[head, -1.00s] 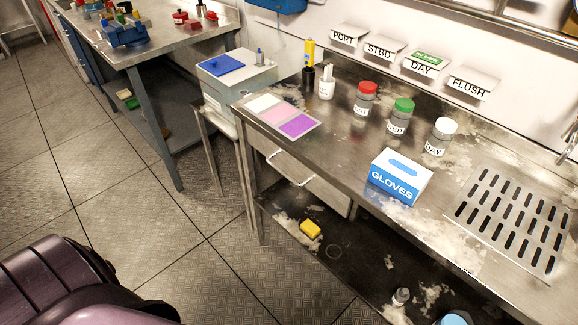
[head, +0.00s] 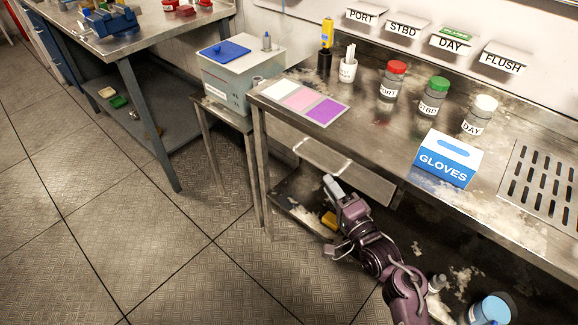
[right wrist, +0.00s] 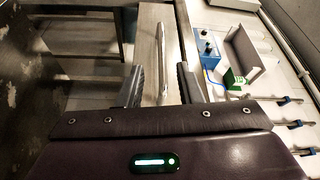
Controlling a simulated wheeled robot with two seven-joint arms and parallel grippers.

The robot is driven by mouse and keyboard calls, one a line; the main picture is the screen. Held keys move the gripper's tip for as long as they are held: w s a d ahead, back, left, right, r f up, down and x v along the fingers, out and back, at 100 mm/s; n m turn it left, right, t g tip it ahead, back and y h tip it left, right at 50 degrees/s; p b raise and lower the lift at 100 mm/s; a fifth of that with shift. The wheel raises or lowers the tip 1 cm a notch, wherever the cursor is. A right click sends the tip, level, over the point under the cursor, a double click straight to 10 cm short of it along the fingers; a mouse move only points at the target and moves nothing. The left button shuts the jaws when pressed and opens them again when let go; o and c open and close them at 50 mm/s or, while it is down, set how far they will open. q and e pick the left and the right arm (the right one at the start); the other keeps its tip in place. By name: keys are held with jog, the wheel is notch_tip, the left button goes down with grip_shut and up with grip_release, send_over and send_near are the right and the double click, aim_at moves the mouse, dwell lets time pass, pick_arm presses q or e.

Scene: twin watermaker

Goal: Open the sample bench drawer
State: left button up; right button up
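The sample bench (head: 385,140) is a stained steel table. Its drawer (head: 352,181) sits under the top at the left end and looks closed, with a pale bar handle (head: 320,153) on its front. My right gripper (head: 331,218) is in front of and below the drawer in the head view, fingers apart. In the right wrist view, the handle (right wrist: 160,50) runs lengthwise between the two open fingers (right wrist: 160,80), with visible gaps on both sides. I cannot tell whether anything touches. My left gripper is out of view.
On the bench stand a glove box (head: 448,160), several labelled bottles and a colour card (head: 303,102). A yellow sponge (head: 328,219) lies on the lower shelf beside my right gripper. A grey box (head: 245,80) stands on a small stand to the left. Floor in front is clear.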

aim_at(317, 165)
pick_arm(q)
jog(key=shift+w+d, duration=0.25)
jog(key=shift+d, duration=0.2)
pick_arm(e)
jog(key=x, duration=0.7)
jog(key=shift+w+r, duration=0.15)
jog(key=shift+w, duration=0.15)
jog(key=shift+c, duration=0.3)
grip_shut()
